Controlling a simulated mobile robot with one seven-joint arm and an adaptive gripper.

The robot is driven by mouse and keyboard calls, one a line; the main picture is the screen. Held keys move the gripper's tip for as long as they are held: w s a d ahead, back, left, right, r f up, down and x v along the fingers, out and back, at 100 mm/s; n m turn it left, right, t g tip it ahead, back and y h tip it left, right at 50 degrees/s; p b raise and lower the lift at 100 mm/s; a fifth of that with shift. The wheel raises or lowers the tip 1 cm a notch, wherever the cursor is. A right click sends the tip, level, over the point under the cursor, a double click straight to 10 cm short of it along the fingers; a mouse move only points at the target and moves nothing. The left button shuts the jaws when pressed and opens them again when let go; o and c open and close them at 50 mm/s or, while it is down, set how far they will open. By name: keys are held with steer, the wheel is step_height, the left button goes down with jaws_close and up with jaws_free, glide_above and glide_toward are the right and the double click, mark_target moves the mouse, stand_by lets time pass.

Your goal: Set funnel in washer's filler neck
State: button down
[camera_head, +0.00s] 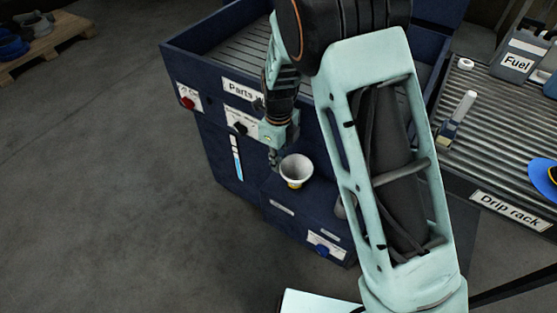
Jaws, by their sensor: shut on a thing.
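The funnel (297,168) is a pale, wide-mouthed cone with its opening up. A yellow part shows at its lower edge; I cannot tell whether it belongs to the funnel or to something below. My gripper (275,157) points down at the funnel's left rim and is shut on it. The washer (215,145) is a dark blue cabinet with a ribbed basin on top and a lower front ledge under the funnel. The filler neck is not clearly visible, so I cannot tell whether the funnel is in it or above it.
My arm crosses the basin and hides the washer's right part. The drip rack (480,140) on the right holds a fuel can (518,58), a white-topped bottle (457,118) and a blue round item (545,178). A pallet (50,42) lies far left.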

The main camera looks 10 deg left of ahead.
steer(key=shift+f+b, duration=0.4)
steer(key=shift+f, duration=0.4)
stand_by(0.4)
steer(key=c, duration=1.9)
jaws_free()
step_height(320, 180, up, 12)
steer(key=shift+r, duration=0.1)
